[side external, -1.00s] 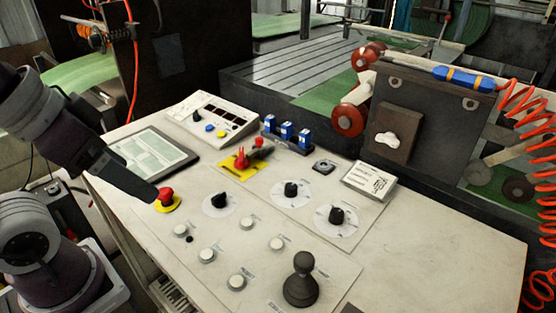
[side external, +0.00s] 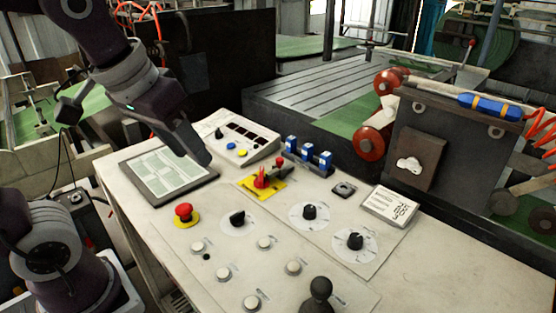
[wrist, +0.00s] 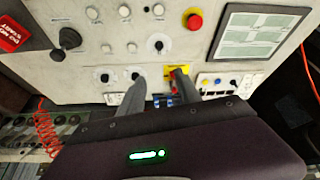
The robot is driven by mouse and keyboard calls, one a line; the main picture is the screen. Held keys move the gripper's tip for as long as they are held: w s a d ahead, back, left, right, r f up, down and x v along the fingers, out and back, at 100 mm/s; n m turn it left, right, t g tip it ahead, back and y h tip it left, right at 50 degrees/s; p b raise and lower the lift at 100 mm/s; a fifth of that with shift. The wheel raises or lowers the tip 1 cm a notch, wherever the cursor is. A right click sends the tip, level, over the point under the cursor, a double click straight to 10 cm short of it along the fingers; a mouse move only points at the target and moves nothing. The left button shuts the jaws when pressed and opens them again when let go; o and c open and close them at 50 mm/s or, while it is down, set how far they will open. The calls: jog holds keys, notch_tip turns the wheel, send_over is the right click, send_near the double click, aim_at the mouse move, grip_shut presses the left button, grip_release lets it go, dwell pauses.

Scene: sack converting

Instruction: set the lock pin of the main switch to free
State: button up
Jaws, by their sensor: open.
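The main switch is a red handle (side external: 262,179) on a yellow plate (side external: 270,190) in the side view. A small red knob (side external: 280,161) stands just behind the handle, on a dark part; it may be the lock pin, but its setting is too small to tell. In the wrist view the yellow plate (wrist: 184,70) shows beside my right finger, which partly hides the red handle. My gripper (side external: 204,160) hangs above the panel, left of the switch and apart from it. In the wrist view my gripper (wrist: 157,80) has its fingers spread with nothing between them.
A red emergency button (side external: 183,210) and a flat screen (side external: 168,178) lie left of the switch. Blue fuse-like blocks (side external: 308,154) stand behind it. Black dials (side external: 310,211) and a joystick (side external: 318,295) are in front and right. A button box (side external: 240,140) sits behind.

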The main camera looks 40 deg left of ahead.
jog(key=w+a+n, duration=0.1)
jog(key=w+n, duration=0.1)
jog(key=w, duration=0.6)
jog(key=n+g+y, duration=0.2)
jog(key=n+y, duration=0.1)
jog(key=n, duration=0.2)
send_near(280, 159)
jog(key=f, duration=0.1)
jog(key=x, duration=0.6)
jog(key=shift+w+a, duration=0.1)
jog(key=shift+a, duration=0.2)
jog(key=shift+w+a+f, duration=0.15)
jog(key=shift+w+f, duration=0.05)
jog(key=shift+f, duration=0.35)
grip_shut()
